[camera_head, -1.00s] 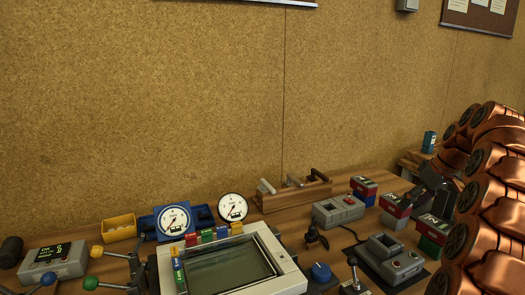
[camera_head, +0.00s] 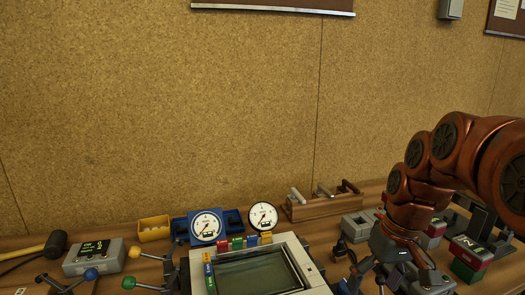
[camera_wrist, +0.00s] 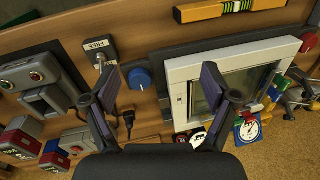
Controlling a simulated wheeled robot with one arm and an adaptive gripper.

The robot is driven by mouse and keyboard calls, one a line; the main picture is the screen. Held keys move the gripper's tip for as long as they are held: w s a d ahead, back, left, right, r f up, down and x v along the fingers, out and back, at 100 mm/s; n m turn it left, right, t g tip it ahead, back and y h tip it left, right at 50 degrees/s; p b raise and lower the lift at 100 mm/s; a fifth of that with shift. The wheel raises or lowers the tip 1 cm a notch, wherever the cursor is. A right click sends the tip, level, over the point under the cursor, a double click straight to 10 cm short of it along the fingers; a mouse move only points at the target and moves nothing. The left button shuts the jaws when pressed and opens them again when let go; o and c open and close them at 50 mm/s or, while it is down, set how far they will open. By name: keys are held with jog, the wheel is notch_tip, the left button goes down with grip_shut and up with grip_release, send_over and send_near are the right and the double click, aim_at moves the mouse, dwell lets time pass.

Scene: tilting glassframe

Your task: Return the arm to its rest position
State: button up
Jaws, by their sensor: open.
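My copper-coloured arm comes in from the right in the head view, and my gripper (camera_head: 405,278) hangs low over the right part of the bench, partly cut off by the lower edge. In the wrist view my gripper (camera_wrist: 168,88) is open, its two dark fingers wide apart with nothing between them. Beyond the fingers lie a blue knob (camera_wrist: 140,78) and the grey-white framed glass panel (camera_wrist: 178,75). The panel (camera_head: 303,262) also shows in the head view, left of my gripper. My gripper looks apart from the bench items.
Two round gauges (camera_head: 207,225) stand behind the panel near a yellow bin (camera_head: 154,229). A wooden holder (camera_head: 322,204) is by the cork wall (camera_head: 200,120). Grey button boxes and red, blue and green blocks (camera_head: 469,260) crowd the bench at right. Space above the bench is open.

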jog(key=s+a+f+m+h+p, duration=0.1)
jog(key=s+f, duration=0.2)
jog(key=s, duration=0.7)
jog(key=s+a+f+m+g+h+p, duration=0.1)
jog(key=s+a+f, duration=0.1)
jog(key=s, duration=0.8)
jog(key=shift+s+a+f+g, duration=0.2)
jog(key=shift+s+f+g, duration=0.15)
jog(key=shift+f, duration=0.55)
